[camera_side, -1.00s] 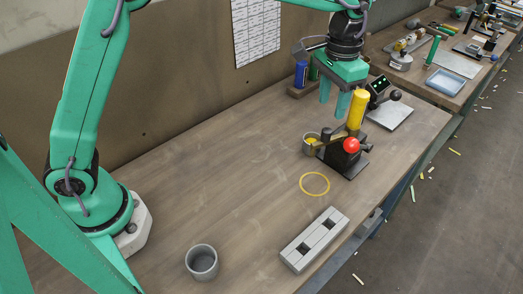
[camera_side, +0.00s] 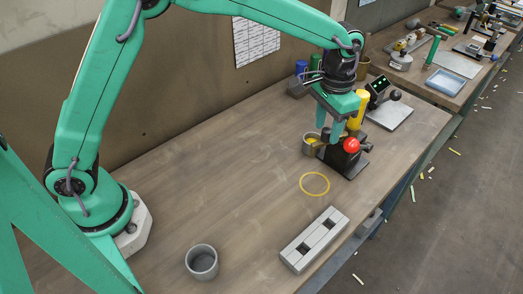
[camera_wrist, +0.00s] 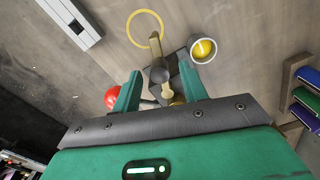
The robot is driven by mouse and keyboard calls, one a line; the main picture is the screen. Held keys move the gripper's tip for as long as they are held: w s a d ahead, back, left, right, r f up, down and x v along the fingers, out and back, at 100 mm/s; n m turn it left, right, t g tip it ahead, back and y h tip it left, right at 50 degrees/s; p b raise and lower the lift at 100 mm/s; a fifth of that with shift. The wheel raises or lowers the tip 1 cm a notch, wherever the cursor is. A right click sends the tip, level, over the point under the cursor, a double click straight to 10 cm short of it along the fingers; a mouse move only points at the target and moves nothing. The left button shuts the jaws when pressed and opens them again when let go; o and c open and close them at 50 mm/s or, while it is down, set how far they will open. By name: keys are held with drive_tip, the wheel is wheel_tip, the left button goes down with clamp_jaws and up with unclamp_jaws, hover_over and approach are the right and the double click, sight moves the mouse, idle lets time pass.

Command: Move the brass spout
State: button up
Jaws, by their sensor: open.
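The brass spout (camera_wrist: 154,46) juts from a dark fixture (camera_side: 346,160) in the wrist view, its outer end toward a yellow ring mark (camera_wrist: 144,27). In the side view the spout is partly hidden behind my fingers. My gripper (camera_wrist: 160,71) is open and points down over the fixture; a dark round part and the spout's root show between its fingers. In the side view my gripper (camera_side: 329,137) is left of the upright yellow cylinder (camera_side: 359,109). I cannot tell whether the fingers touch the spout.
A red ball knob (camera_side: 351,145) sits on the fixture. A grey cup (camera_wrist: 203,49) with something yellow inside stands beside it. An empty grey cup (camera_side: 202,262) and a slotted grey block (camera_side: 314,239) stand nearer the camera. The middle of the bench is clear.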

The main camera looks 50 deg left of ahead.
drive_tip(key=shift+f, duration=0.4)
clamp_jaws()
drive_tip(key=shift+d, duration=0.1)
drive_tip(key=shift+d+n, duration=0.4)
drive_tip(key=shift+n, duration=0.55)
drive_tip(key=shift+d+n, duration=0.4)
drive_tip(key=shift+n, duration=0.55)
unclamp_jaws()
drive_tip(key=shift+s, duration=0.1)
